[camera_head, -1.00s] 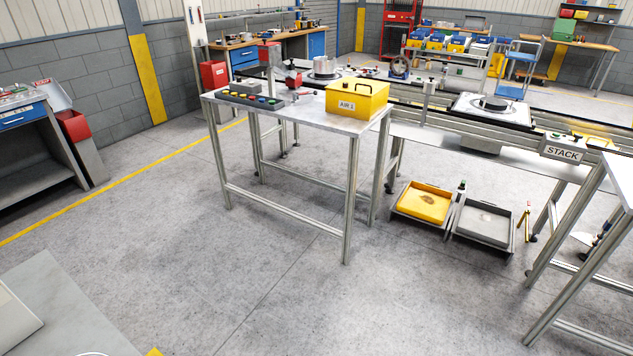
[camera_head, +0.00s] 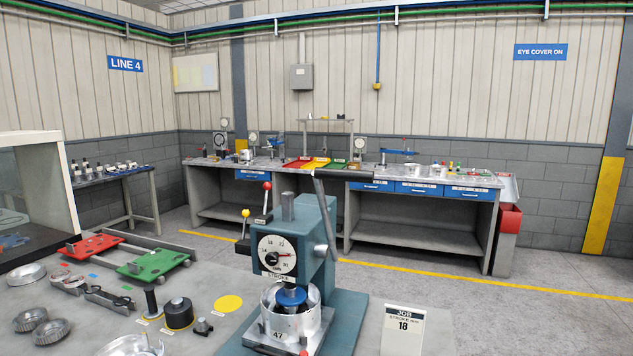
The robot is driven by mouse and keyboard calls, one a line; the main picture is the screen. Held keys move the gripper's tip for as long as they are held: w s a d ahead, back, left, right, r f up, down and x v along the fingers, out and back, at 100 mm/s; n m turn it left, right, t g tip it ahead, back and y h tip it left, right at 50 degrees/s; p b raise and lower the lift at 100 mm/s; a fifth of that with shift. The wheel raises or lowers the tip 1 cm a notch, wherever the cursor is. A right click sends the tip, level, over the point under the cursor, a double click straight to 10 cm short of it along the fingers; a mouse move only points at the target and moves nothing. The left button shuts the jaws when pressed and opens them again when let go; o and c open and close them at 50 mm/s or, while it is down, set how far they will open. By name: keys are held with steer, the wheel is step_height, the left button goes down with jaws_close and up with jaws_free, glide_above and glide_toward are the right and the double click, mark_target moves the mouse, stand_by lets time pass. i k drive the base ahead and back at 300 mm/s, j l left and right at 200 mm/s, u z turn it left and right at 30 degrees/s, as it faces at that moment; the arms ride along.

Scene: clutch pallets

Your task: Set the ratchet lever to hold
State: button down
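A teal press (camera_head: 322,270) stands on the grey bench top in the lower middle of the head view. It has a round dial (camera_head: 276,255) labelled STROKE and a long grey handle (camera_head: 325,220) on its right side. A small lever with a red ball (camera_head: 267,186) and another with a yellow ball (camera_head: 245,213) stick up at its left. I cannot tell which of these is the ratchet lever, and no hold marking is readable. A metal drum (camera_head: 291,318) marked 47 sits under the ram. My gripper is not in view.
A job card (camera_head: 402,331) reading 18 stands right of the press. Red (camera_head: 90,246) and green (camera_head: 153,263) fixtures, metal rings and small black parts crowd the bench to the left. A long workbench (camera_head: 424,188) runs along the back wall, with open floor before it.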

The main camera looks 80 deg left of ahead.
mark_target(267, 186)
steer(key=j+u, duration=0.7)
steer(key=k+j, duration=0.05)
steer(key=j, duration=0.05)
